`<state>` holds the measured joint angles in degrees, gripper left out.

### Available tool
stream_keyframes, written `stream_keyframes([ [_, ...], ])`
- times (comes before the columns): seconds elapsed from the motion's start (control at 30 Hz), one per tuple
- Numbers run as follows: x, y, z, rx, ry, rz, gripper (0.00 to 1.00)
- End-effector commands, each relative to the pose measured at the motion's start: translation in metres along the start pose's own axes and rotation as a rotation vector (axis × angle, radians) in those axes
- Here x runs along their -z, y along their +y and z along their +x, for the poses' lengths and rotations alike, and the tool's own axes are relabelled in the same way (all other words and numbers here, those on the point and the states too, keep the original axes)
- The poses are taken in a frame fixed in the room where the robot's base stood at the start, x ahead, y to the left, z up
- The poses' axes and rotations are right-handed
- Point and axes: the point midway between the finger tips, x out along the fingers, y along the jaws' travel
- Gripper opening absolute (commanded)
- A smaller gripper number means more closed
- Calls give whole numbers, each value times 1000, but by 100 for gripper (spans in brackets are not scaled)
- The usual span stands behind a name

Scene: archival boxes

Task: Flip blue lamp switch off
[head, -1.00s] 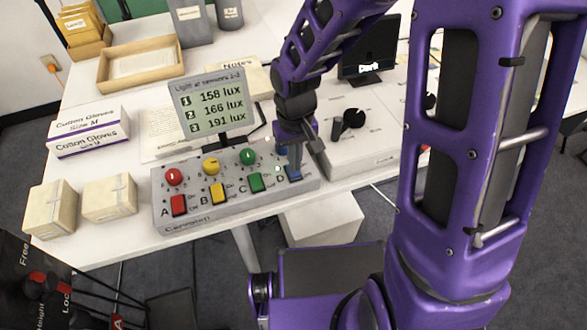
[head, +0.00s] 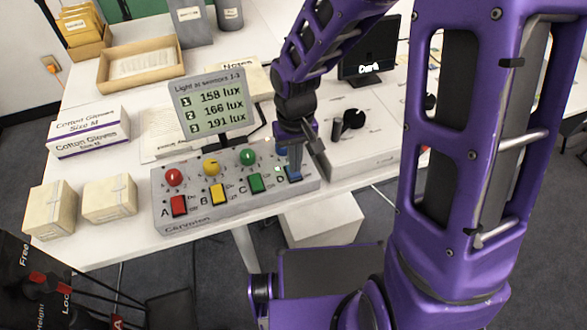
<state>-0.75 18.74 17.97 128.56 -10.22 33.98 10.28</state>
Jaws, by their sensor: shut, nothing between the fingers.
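The grey control panel (head: 190,212) sits at the front of the white table, with knobs above coloured rocker switches lettered A to D. The blue switch (head: 293,176) is at its right end, by the letter D. My gripper (head: 296,170) is shut and empty, pointing down with its tip at the blue switch. It seems to touch the switch, and it hides part of it and most of the blue knob (head: 281,150). Whether the switch is on or off cannot be told.
A lux display (head: 211,108) stands behind the panel and reads 158, 166 and 191 lux. A grey box with a black knob (head: 355,118) is right of my gripper. Small cartons (head: 50,209) stand left. A small black monitor (head: 370,62) is behind.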

Motion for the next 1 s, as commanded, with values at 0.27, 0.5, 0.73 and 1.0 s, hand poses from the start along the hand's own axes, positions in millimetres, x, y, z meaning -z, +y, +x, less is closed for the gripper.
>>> stream_keyframes([
  [0.27, 0, 0, 0, 0, 0, 0, 0],
  [0.5, 0, 0, 0, 0, 0, 0, 0],
  [0.73, 0, 0, 2, 0, 0, 0, 0],
  [1.0, 0, 0, 6, 0, 0, 0, 0],
])
